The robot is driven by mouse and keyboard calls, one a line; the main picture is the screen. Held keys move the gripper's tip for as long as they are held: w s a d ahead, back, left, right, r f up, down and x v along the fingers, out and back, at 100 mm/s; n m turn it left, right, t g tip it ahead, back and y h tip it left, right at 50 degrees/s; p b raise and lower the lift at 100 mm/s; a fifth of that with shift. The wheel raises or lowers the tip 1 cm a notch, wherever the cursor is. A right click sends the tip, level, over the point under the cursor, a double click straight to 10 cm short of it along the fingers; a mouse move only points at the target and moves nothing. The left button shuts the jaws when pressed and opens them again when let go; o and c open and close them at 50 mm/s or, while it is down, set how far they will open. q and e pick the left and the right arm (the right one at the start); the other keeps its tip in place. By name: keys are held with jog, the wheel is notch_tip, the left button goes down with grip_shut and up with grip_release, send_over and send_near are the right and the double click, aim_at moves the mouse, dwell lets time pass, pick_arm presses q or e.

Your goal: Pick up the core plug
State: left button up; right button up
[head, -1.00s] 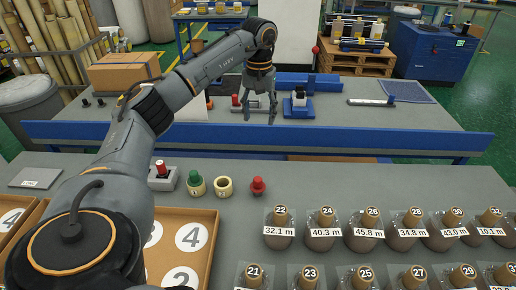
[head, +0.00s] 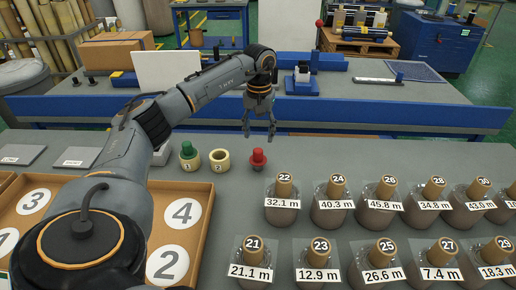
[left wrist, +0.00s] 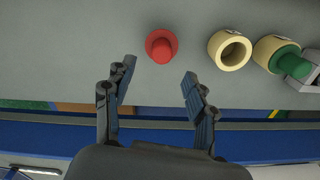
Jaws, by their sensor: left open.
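The red core plug (head: 258,160) stands on the grey bench in the head view, with a wider flange low on it. In the left wrist view the red plug (left wrist: 161,46) lies just beyond the fingertips, roughly centred between them. My left gripper (head: 259,134) is open and empty, hanging fingers down behind the plug and apart from it. The open fingers also show in the left wrist view (left wrist: 159,72). A cream core (head: 219,161) with an open hole stands left of the plug. A green plug (head: 190,152) sits in another cream core beside it. My right gripper is not in view.
Several wrapped rolls with numbered tops and length labels, such as roll 22 (head: 283,208), fill the right of the bench. A brown tray (head: 203,222) with numbered circles lies at left, partly behind my arm. A blue-edged table (head: 400,113) stands behind the bench.

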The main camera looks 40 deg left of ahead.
aim_at(258, 150)
pick_arm(q)
notch_tip(258, 150, down, 3)
jog(key=shift+r, duration=0.1)
notch_tip(258, 150, down, 5)
jog(key=shift+s+f+p, duration=0.15)
jog(key=shift+p, duration=0.55)
jog(key=c, duration=1.1)
